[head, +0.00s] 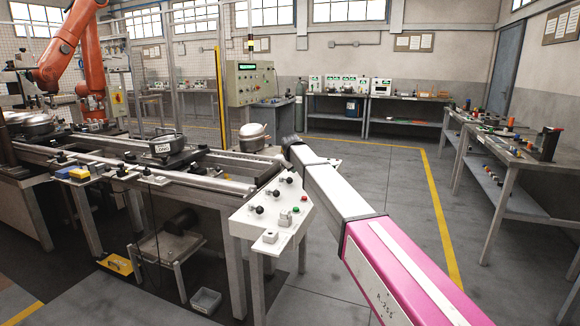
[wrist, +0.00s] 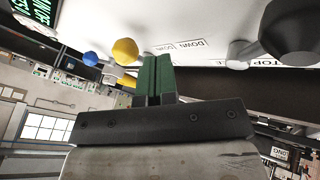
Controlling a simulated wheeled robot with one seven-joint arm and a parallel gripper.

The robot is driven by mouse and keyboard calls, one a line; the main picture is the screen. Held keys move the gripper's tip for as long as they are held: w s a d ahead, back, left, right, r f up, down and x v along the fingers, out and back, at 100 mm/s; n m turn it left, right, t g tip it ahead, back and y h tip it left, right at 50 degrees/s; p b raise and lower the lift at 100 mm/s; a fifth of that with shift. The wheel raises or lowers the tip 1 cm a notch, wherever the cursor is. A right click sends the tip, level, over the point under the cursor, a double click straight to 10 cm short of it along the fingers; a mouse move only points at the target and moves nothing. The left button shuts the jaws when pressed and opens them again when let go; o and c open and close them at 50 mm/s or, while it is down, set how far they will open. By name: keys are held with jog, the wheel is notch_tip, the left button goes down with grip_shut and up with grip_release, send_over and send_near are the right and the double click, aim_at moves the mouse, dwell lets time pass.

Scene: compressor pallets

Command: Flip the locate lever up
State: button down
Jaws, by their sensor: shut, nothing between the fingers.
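A white slanted control panel (head: 268,222) at the near end of the conveyor carries several levers with black ball knobs (head: 276,193). I cannot read which one is the locate lever. In the wrist view a large dark ball knob on a grey stem (wrist: 293,32) is at the upper right, beside a white panel (wrist: 190,18) with a small DOWN label (wrist: 182,46). My gripper (wrist: 155,62) has green fingers, shut together and empty, pointing toward the panel. The dark knob is to their right, apart from them. In the head view the fingers are hidden.
A yellow knob (wrist: 125,51) and a blue knob (wrist: 90,58) are left of the fingers in the wrist view. The panel also has a red button (head: 304,198) and a green button (head: 296,210). Open floor (head: 400,190) lies to the right, before a workbench (head: 510,150).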

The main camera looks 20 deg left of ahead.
jog(key=shift+w+d+f, duration=0.1)
jog(key=shift+w+d, duration=0.15)
jog(key=shift+w, duration=0.25)
jog(key=shift+w+d+f, duration=0.1)
jog(key=shift+w+d, duration=0.1)
jog(key=shift+w, duration=0.25)
jog(key=shift+d, duration=0.15)
jog(key=shift+w+d+n+y, duration=0.25)
jog(key=shift+d+n+y, duration=0.15)
jog(key=shift+n, duration=0.2)
jog(key=shift+w+d+n+g+y, duration=0.3)
jog(key=shift+w+d+n+y, duration=0.35)
jog(key=shift+n, duration=0.55)
jog(key=n, duration=0.1)
jog(key=w+d+n+y, duration=0.1)
jog(key=w+n+g, duration=0.1)
jog(key=shift+w+d+n+y, duration=0.2)
jog(key=shift+w+n+y, duration=0.05)
jog(key=shift+n, duration=0.05)
jog(key=w+n+g, duration=0.1)
jog(key=n, duration=0.1)
jog(key=w+n+g+y, duration=0.1)
jog(key=w+n, duration=0.1)
jog(key=shift+w+d+n+g+y, duration=0.25)
jog(key=shift+d+n+g+y, duration=0.05)
jog(key=shift+d, duration=0.1)
jog(key=shift+w, duration=0.95)
